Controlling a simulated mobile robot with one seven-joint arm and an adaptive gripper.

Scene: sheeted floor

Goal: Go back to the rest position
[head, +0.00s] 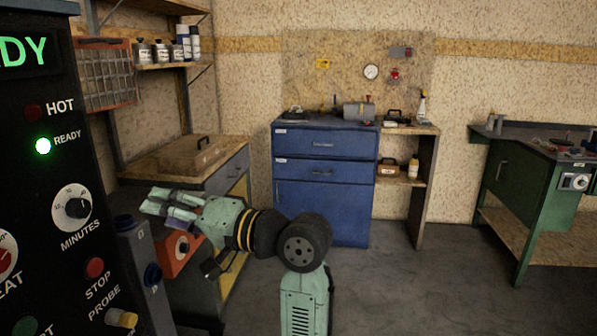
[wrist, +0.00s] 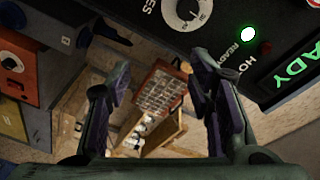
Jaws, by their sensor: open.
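My gripper (head: 170,207) is at the left of the head view, stretched left towards the black control panel (head: 75,160). In the wrist view my gripper (wrist: 158,85) has its two fingers wide apart with nothing between them. The panel also shows in the wrist view (wrist: 210,45), at the upper right, near the right finger. I cannot tell the exact gap between the fingers and the panel. Its green READY light is lit, and a MINUTES knob (head: 72,208) is on its face.
A wooden-topped bench (head: 150,160) stands behind my gripper, with an orange box (head: 180,252) below it. A blue drawer cabinet (head: 322,190) stands at the back middle. A green workbench (head: 525,185) is at the right. The grey floor (head: 420,300) between is clear.

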